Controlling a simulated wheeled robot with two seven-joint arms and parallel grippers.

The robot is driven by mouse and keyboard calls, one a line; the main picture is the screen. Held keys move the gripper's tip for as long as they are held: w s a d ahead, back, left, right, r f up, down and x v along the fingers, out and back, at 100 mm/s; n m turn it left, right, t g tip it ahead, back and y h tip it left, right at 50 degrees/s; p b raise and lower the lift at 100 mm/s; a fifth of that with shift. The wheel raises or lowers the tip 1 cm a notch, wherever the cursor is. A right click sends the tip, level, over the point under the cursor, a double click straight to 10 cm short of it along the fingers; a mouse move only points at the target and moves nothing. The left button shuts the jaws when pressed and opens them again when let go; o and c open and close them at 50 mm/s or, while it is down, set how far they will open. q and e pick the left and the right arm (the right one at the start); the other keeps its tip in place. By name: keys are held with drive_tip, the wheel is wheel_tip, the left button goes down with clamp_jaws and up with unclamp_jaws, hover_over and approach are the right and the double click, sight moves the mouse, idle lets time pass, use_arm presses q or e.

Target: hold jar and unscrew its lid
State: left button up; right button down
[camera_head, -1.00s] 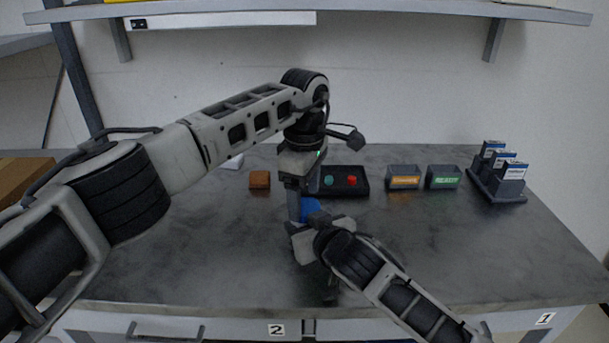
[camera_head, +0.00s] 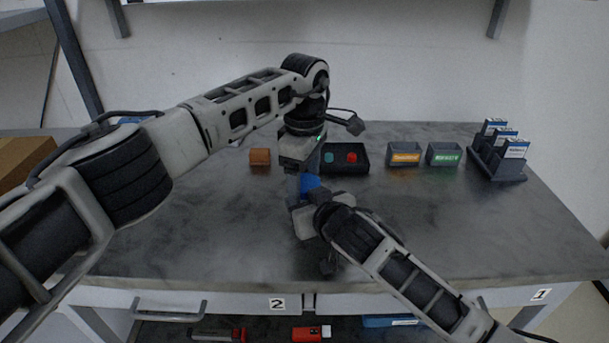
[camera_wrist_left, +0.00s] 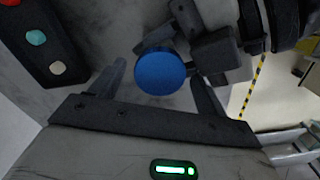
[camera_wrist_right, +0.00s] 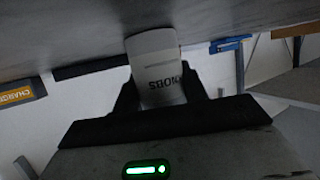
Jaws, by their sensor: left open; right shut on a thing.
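The jar shows in the right wrist view as a pale cylinder (camera_wrist_right: 156,66) with a dark "KNOBS" label. My right gripper (camera_head: 308,214) is shut on it, one finger on each side, above the table. The round blue lid (camera_wrist_left: 160,70) is face-on in the left wrist view; part of it shows blue in the head view (camera_head: 310,183). My left gripper (camera_wrist_left: 160,86) is above the lid, pointing down and open. Its fingers are on either side of the lid, with visible gaps. The join between lid and jar is hidden.
Behind the grippers are a black button box (camera_head: 348,158), a brown block (camera_head: 260,157) and two labelled bins (camera_head: 404,154) (camera_head: 444,154). A rack of boxes (camera_head: 500,154) stands at the right.

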use_arm(q)
drive_tip(key=shift+r, duration=2.25)
use_arm(e)
drive_tip(key=c, duration=0.7)
unclamp_jaws()
drive_tip(key=shift+s, duration=0.1)
